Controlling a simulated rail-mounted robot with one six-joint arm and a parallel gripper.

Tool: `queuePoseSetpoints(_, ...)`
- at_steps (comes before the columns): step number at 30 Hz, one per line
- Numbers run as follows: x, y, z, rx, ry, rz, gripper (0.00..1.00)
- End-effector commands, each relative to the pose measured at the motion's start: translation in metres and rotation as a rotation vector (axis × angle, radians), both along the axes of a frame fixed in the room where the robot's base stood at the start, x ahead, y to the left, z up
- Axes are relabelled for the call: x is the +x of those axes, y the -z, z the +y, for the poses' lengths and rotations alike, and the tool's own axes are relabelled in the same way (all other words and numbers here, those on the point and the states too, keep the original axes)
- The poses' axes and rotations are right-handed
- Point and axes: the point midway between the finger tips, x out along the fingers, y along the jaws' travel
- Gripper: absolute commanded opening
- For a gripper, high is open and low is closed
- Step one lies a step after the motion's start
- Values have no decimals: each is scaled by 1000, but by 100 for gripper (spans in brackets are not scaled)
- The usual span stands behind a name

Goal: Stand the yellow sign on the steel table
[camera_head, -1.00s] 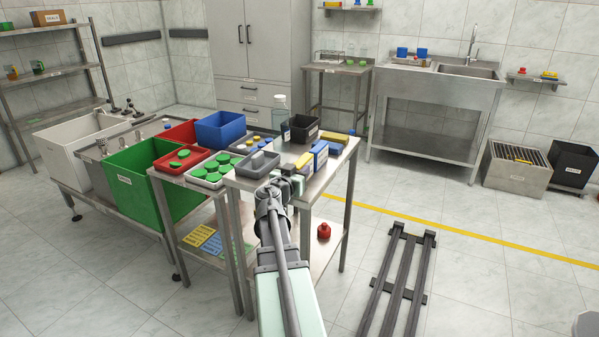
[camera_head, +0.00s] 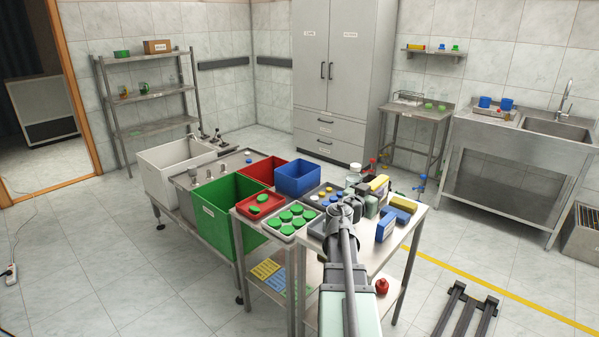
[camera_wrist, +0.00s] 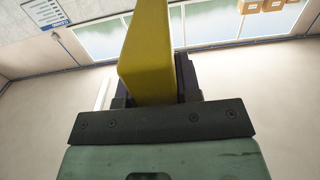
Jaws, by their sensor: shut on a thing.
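My gripper (camera_head: 368,192) is over the front steel table (camera_head: 396,238) and is shut on a yellow piece (camera_head: 378,183), which I take to be the sign. In the wrist view the yellow piece (camera_wrist: 148,50) stands up from between the jaws, with a broad face and a narrower side showing. Its lower end is hidden by my gripper (camera_wrist: 160,98). In the head view the piece is small and partly covered by my wrist, so I cannot tell whether it touches anything.
A blue box (camera_head: 385,228) and a yellow-and-blue item (camera_head: 404,204) lie at the table's right side. A white bottle (camera_head: 354,175) stands behind. A tray of green caps (camera_head: 292,221), a green bin (camera_head: 232,212) and a blue bin (camera_head: 298,178) are to the left. Another small steel table (camera_head: 418,111) stands farther back.

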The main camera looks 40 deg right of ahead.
Motion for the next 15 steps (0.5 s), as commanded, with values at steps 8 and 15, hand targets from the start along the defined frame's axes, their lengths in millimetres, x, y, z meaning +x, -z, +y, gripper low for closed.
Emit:
queuePoseSetpoints(8,0,-43,0,0,0,0,2)
queuePoseSetpoints(15,0,-41,0,0,0,0,2)
